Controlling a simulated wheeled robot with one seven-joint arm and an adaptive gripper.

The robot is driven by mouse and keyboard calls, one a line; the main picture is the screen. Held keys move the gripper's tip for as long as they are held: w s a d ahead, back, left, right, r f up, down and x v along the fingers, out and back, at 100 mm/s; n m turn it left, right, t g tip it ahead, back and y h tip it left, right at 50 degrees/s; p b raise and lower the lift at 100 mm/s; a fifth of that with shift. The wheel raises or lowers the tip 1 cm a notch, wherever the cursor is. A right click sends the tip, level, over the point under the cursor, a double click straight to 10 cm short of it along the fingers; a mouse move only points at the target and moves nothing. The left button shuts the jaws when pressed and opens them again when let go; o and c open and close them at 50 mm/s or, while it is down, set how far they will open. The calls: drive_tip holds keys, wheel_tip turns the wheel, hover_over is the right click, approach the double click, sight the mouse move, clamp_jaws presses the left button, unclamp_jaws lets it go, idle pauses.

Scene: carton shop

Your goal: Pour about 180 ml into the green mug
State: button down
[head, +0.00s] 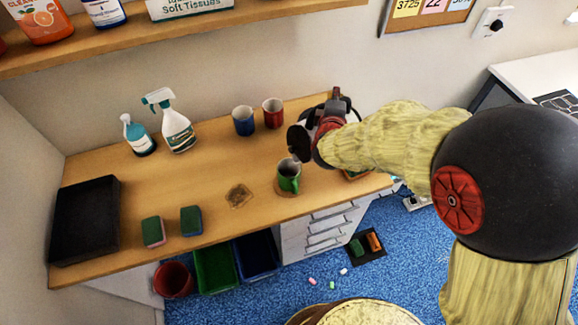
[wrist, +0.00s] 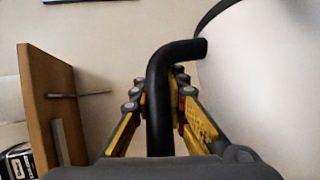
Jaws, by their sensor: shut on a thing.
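The green mug (head: 289,178) stands upright on a round brown coaster (head: 285,193) near the front right of the counter. What is inside it is too small to tell. In the wrist view my gripper (wrist: 163,88) is shut on the black handle (wrist: 159,105) of a large pale vessel (wrist: 262,70), whose rounded side fills the right. In the head view my gripper is above and just behind the mug, partly hidden by my arm. The vessel is mostly hidden there; a dark round part shows just above the mug. I cannot see any stream clearly.
Blue (head: 243,121) and red (head: 273,113) mugs stand behind, left of my gripper. Spray bottle (head: 177,130), teal bottle (head: 138,136), black tray (head: 86,220) and two sponges (head: 191,221) are further left. A brown patch (head: 238,195) lies left of the green mug. A shelf (head: 190,35) overhangs the back.

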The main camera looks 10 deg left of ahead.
sight(352, 115)
drive_tip(key=shift+s+a+r+n+t, duration=0.3)
drive_tip(key=shift+s+a+r+t, duration=0.1)
drive_tip(key=shift+s+a+r, duration=0.45)
drive_tip(key=shift+s+a+r+n+t+h+p, duration=0.35)
drive_tip(key=shift+s+a+r+t, duration=0.35)
drive_tip(key=shift+r, duration=0.25)
idle(3.2)
drive_tip(key=w+d+f+m+g, duration=0.1)
drive_tip(key=w+d+f, duration=0.1)
drive_tip(key=f, duration=0.1)
drive_tip(key=w+d+f+m+g+y+b, duration=0.1)
drive_tip(key=w+d+f+g, duration=0.1)
drive_tip(key=w+d+f, duration=0.1)
drive_tip(key=shift+w+d+m, duration=0.2)
drive_tip(key=shift+m, duration=0.05)
drive_tip(key=shift+w+f+g, duration=0.15)
drive_tip(key=shift+f+g, duration=0.15)
drive_tip(key=shift+w+d+f+m+b, duration=0.1)
drive_tip(key=shift+d+f+m+b, duration=0.15)
drive_tip(key=shift+m+b, duration=0.05)
drive_tip(key=shift+w+d+y, duration=0.1)
drive_tip(key=shift+w+y, duration=0.05)
drive_tip(key=shift+y, duration=0.1)
